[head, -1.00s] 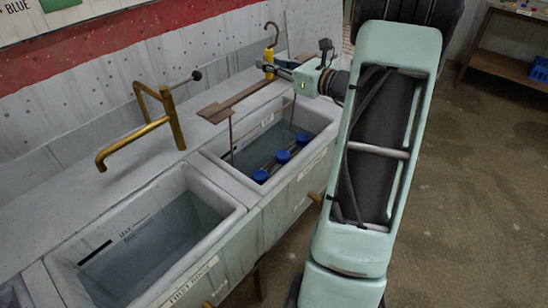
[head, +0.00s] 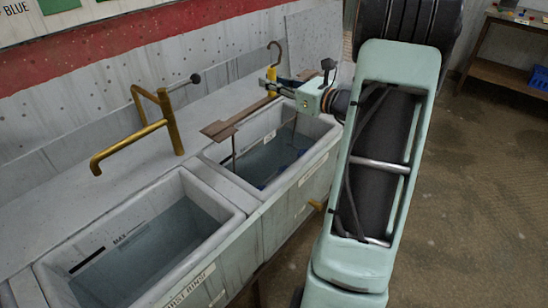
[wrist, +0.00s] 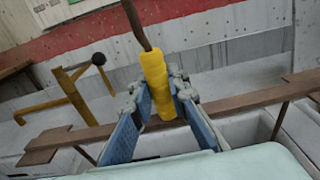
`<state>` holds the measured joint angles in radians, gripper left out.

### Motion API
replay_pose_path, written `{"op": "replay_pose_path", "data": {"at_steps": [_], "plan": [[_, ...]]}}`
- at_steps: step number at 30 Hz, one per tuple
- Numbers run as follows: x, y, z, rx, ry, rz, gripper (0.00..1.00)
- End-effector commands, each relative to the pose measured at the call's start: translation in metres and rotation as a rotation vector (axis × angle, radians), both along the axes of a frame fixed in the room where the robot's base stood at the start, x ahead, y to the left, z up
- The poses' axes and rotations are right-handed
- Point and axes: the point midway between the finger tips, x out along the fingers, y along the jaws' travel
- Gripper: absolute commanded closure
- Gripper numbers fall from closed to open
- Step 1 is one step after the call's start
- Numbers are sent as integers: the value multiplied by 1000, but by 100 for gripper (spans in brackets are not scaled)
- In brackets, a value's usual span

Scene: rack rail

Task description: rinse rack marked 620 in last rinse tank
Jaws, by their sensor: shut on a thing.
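My gripper (head: 268,86) is shut on the yellow handle (head: 272,74) of a rack, which has a hook on top; the grip also shows in the wrist view (wrist: 158,92). The rack's brown flat bar (head: 222,129) lies across above the far tank (head: 214,158), with thin rods going down into the water. Blue pieces (head: 287,168) at the rack's bottom show faintly under the water. The far tank's front label is too small to read. I cannot see a 620 mark on the rack.
The nearer tank (head: 238,208), labelled first rinse, holds water and no rack. A brass tap (head: 172,130) stands behind the tanks. A brown shelf with a blue crate (head: 542,80) is at the far right.

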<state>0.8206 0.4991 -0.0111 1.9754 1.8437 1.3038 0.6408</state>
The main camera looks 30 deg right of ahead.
Motion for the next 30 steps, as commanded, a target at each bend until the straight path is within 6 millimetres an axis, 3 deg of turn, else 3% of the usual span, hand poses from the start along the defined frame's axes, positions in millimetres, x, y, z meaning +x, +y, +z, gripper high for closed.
{"op": "replay_pose_path", "data": {"at_steps": [15,30], "plan": [[-6,-2,2,-1,-3,1,100],[13,6,2,-2,-4,2,100]]}}
